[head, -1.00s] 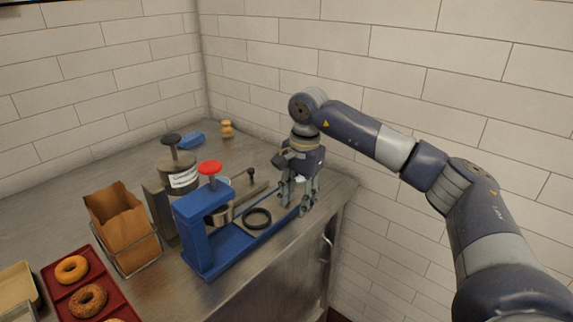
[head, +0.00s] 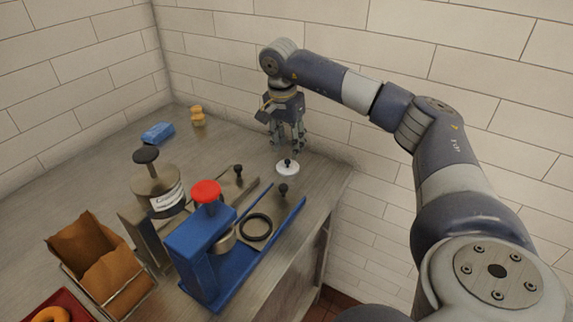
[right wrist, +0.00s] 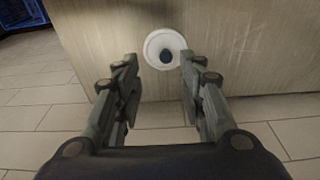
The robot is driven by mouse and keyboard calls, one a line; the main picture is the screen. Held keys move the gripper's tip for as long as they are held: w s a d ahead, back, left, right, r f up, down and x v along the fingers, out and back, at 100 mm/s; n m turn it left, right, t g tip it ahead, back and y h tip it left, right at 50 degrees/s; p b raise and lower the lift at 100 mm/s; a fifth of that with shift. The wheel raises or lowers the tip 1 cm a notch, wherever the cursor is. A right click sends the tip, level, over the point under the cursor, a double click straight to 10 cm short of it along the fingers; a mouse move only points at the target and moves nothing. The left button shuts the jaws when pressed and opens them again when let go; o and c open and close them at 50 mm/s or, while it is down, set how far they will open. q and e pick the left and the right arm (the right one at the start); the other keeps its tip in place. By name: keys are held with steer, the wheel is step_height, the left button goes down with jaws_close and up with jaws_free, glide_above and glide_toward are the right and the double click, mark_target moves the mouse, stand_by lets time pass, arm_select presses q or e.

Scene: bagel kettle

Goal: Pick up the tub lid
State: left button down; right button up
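The tub lid (head: 281,169), a white disc with a black knob, lies flat on the metal counter near its right edge. In the right wrist view the lid (right wrist: 165,48) shows ahead, between and beyond the fingertips. My right gripper (head: 288,148) points down just behind and above the lid in the head view. Its two fingers (right wrist: 158,88) are apart with nothing between them, and it does not appear to touch the lid. My left gripper is not in view.
A blue press with a red knob (head: 206,192) and a dark ring (head: 256,227) stand in front of the lid. A labelled canister (head: 158,190), a blue sponge (head: 158,133), a wooden figure (head: 198,116) and a paper bag (head: 88,252) are to the left. A tiled wall is close behind.

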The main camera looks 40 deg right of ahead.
mark_target(287, 161)
steer(key=shift+w+d+f+p, duration=0.15)
steer(key=shift+f+p, duration=0.1)
steer(key=shift+f, duration=0.75)
steer(key=shift+w+d+f+p, duration=0.1)
steer(key=shift+w+f+p, duration=0.1)
steer(key=shift+f, duration=0.8)
steer(key=shift+w+d+f+p, duration=0.15)
steer(key=shift+f+p, duration=0.1)
steer(key=shift+f, duration=0.75)
steer(key=c, duration=0.8)
steer(key=shift+a, duration=0.1)
